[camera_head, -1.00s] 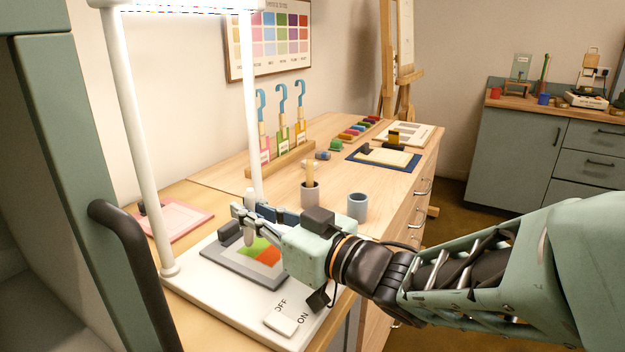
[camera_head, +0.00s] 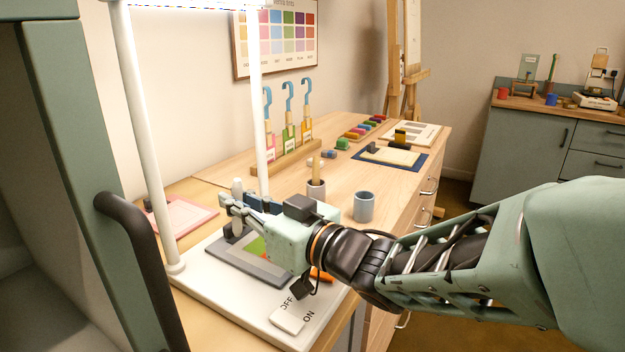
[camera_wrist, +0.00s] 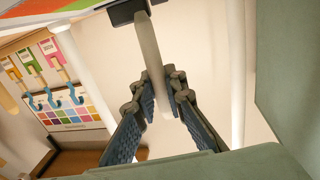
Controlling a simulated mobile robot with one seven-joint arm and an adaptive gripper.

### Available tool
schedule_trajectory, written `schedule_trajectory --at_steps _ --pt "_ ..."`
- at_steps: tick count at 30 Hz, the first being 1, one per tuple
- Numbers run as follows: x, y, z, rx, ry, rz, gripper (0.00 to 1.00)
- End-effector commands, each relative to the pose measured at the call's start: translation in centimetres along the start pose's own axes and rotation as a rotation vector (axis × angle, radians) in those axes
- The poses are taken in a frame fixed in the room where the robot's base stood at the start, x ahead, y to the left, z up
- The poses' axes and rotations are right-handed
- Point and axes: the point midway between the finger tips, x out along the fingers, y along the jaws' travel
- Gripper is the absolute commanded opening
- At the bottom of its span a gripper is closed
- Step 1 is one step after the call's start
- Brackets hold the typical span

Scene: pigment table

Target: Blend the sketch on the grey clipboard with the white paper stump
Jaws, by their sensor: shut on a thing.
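My gripper (camera_head: 240,208) is shut on the white paper stump (camera_head: 237,187), which stands roughly upright over the clip end of the grey clipboard (camera_head: 245,267). In the wrist view the stump (camera_wrist: 151,50) runs between my gripper's fingers (camera_wrist: 160,100) towards the dark clip (camera_wrist: 126,12). I cannot tell whether its tip touches anything. The sketch's green area (camera_head: 257,246) shows under my gripper, and the rest is mostly hidden. Part of the coloured sketch also shows at the wrist view's top edge (camera_wrist: 55,10).
The clipboard lies on a white lamp base (camera_head: 225,300) with an OFF/ON switch (camera_head: 287,320). White lamp posts (camera_head: 258,120) rise beside my gripper. A pink board (camera_head: 185,215) lies left. Two cups (camera_head: 364,207) stand behind my arm. A rack of hooked brushes (camera_head: 288,160) is farther back.

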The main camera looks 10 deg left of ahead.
Motion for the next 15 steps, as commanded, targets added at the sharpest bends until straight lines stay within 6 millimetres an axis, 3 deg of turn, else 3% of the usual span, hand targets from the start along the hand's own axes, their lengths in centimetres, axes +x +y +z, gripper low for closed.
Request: schedule_trajectory --at_steps 15 --pt "0.0 0.0 -5.0 0.004 -0.002 0.000 0.00"
